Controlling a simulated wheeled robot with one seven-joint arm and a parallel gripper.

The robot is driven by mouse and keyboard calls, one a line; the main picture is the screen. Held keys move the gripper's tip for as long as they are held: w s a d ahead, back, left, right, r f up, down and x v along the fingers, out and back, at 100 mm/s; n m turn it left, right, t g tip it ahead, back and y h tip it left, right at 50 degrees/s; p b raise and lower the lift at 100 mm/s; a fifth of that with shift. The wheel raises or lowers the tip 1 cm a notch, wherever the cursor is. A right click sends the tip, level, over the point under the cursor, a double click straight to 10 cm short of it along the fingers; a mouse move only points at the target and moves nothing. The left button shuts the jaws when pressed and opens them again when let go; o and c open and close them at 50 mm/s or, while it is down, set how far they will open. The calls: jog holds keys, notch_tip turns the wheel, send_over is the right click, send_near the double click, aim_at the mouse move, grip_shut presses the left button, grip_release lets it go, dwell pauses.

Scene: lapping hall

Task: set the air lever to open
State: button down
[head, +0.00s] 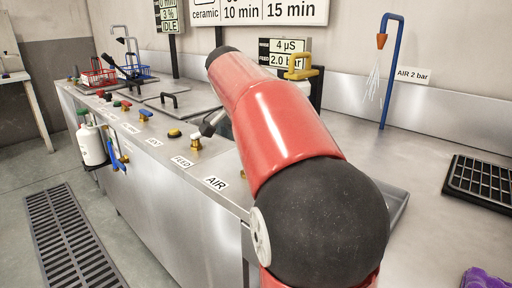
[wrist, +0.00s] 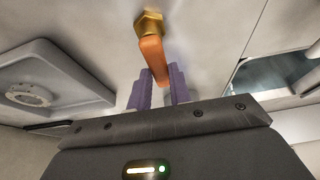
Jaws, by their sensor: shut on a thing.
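In the wrist view the orange air lever (wrist: 153,55) extends from a brass valve fitting (wrist: 149,22) toward my gripper (wrist: 158,84). The two purple fingers are closed on its lower end, one on each side. In the head view the AIR label (head: 215,183) is on the front edge of the bench. My red and black arm covers the bench beside it, so the lever and my gripper are hidden there.
A FEED label (head: 181,161) and its brass valve (head: 195,143) are farther along the edge. A blue pipe (head: 391,70) with an orange nozzle stands by the AIR 2 bar sign (head: 413,75). A black grid tray (head: 480,180) lies at right. A floor grate (head: 75,240) is at left.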

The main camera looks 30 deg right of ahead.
jog(key=c, duration=1.3)
grip_release()
jog(key=p+v, duration=0.1)
jog(key=v, duration=0.7)
jog(key=shift+f, duration=0.1)
